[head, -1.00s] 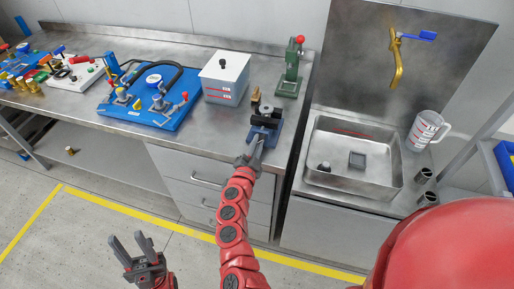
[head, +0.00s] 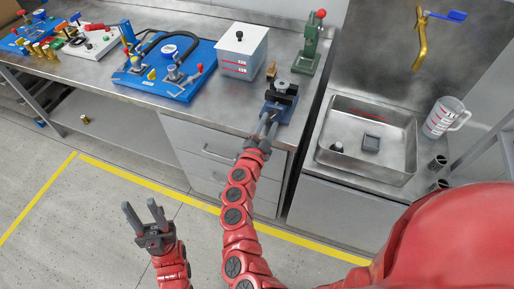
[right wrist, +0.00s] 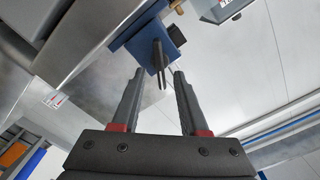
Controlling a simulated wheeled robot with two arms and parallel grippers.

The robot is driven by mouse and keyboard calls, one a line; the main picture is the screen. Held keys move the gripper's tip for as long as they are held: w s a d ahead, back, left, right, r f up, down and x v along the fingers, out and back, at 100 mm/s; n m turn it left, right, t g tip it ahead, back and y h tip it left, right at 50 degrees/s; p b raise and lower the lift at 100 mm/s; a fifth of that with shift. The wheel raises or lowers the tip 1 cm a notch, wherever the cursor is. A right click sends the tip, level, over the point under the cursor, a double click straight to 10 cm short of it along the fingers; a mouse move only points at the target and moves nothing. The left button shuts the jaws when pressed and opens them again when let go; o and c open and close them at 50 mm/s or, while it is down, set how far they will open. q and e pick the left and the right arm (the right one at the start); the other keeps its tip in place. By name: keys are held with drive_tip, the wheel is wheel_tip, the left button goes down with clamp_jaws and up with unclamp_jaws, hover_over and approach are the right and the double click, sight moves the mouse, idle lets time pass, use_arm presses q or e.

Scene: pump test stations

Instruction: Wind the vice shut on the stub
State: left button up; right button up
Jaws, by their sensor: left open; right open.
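The blue vice (head: 279,108) stands at the front edge of the steel bench, with dark jaws on top. A small grey round piece (head: 282,86) shows at its jaws; I cannot tell whether it is the stub or how tightly it sits. My right gripper (head: 268,125) is open just in front of the vice. In the right wrist view the vice (right wrist: 149,44) is ahead, and its dark handle (right wrist: 160,62) hangs beyond and between the open fingertips (right wrist: 157,76), apparently not touched. My left gripper (head: 142,212) is open and empty over the floor.
A brass piece (head: 271,70) stands behind the vice. A white lidded box (head: 242,54), a green press (head: 308,48) and a blue pump board (head: 150,84) are nearby on the bench. A sink (head: 365,145) lies to the right. Drawers (head: 205,150) are below.

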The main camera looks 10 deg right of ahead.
drive_tip(key=b+v, duration=0.1)
drive_tip(key=v, duration=1.3)
drive_tip(key=shift+s+a+b, duration=0.25)
drive_tip(key=shift+s+b, duration=0.05)
drive_tip(key=shift+s, duration=0.05)
drive_tip(key=w+d+n+p, duration=0.1)
drive_tip(key=w+d, duration=0.2)
drive_tip(key=w, duration=0.1)
drive_tip(key=w+d+p, duration=0.2)
drive_tip(key=w+d, duration=0.1)
drive_tip(key=w, duration=0.2)
drive_tip(key=w+d+n+p, duration=0.1)
drive_tip(key=w+d+p, duration=0.1)
drive_tip(key=w+d, duration=0.1)
drive_tip(key=shift+w+r+n, duration=0.1)
drive_tip(key=shift+w+n, duration=0.2)
drive_tip(key=shift+w, duration=0.55)
drive_tip(key=shift+w+d, duration=0.3)
drive_tip(key=shift+w, duration=0.05)
